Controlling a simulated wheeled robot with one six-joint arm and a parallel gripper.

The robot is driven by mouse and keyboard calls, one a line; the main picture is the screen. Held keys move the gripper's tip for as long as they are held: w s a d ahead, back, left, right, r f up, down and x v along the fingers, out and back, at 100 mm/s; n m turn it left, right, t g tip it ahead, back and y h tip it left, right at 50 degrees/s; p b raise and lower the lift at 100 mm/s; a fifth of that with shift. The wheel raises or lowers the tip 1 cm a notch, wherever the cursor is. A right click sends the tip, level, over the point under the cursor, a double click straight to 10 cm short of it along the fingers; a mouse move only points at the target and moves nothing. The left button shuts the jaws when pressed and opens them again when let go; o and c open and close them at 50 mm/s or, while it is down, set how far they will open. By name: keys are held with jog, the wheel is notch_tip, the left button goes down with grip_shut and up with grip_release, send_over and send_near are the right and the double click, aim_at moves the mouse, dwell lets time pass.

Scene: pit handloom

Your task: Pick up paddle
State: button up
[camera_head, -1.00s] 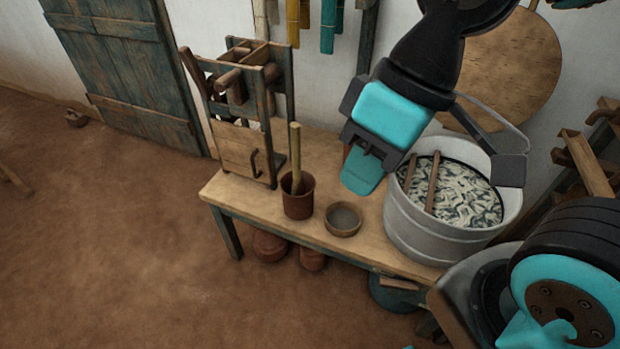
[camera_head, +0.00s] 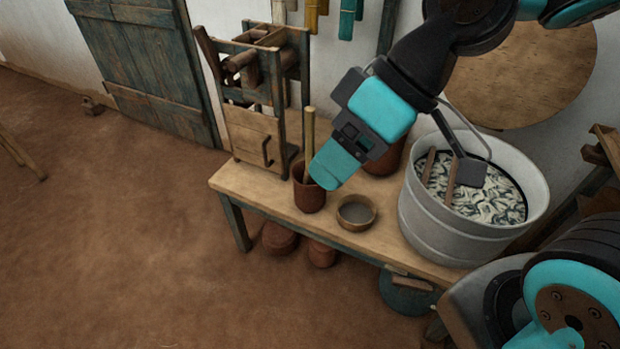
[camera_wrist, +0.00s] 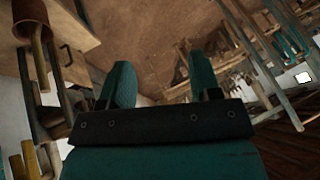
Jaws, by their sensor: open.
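A pale wooden handle (camera_head: 309,128), which looks like the paddle, stands upright in a reddish-brown pot (camera_head: 309,195) on the bench. Its lower end is hidden inside the pot. Two wooden slats (camera_head: 440,176) also lie in the tub of yarn, and I cannot tell whether either is a paddle. My gripper (camera_head: 328,166) is just right of the pot, its teal finger overlapping the pot's rim in the head view; contact cannot be told. In the wrist view my gripper (camera_wrist: 163,82) is open with nothing between its fingers, and the pot (camera_wrist: 28,28) and handle (camera_wrist: 39,62) are at upper left.
A small bowl (camera_head: 356,212) sits right of the pot. A grey metal tub (camera_head: 430,232) stands further right. A wooden press frame (camera_head: 252,132) stands behind the pot at left. Another brown pot (camera_head: 385,160) is behind my gripper.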

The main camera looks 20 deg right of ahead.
jog(key=w+a+f+n+t+y+b, duration=0.1)
jog(key=w+f+t+y+b, duration=0.15)
jog(key=w+f+b, duration=0.5)
jog(key=m+t+h+b, duration=0.2)
jog(key=m+t+b, duration=0.3)
jog(key=t+b, duration=0.9)
send_near(313, 121)
jog(key=shift+g, duration=0.55)
jog(key=p+x, duration=0.1)
jog(key=x, duration=0.1)
jog(key=p+x, duration=0.2)
jog(key=x, duration=0.1)
jog(key=p+x, duration=0.2)
jog(key=x, duration=0.1)
jog(key=shift+w+d+r, duration=0.1)
jog(key=shift+d, duration=0.25)
jog(key=p+x, duration=0.2)
jog(key=x, duration=0.2)
jog(key=shift+a+r+p, duration=0.3)
jog(key=shift+r+p, duration=0.1)
jog(key=shift+w+a+f, duration=0.1)
jog(key=shift+w+f, duration=0.05)
jog(key=shift+w, duration=0.3)
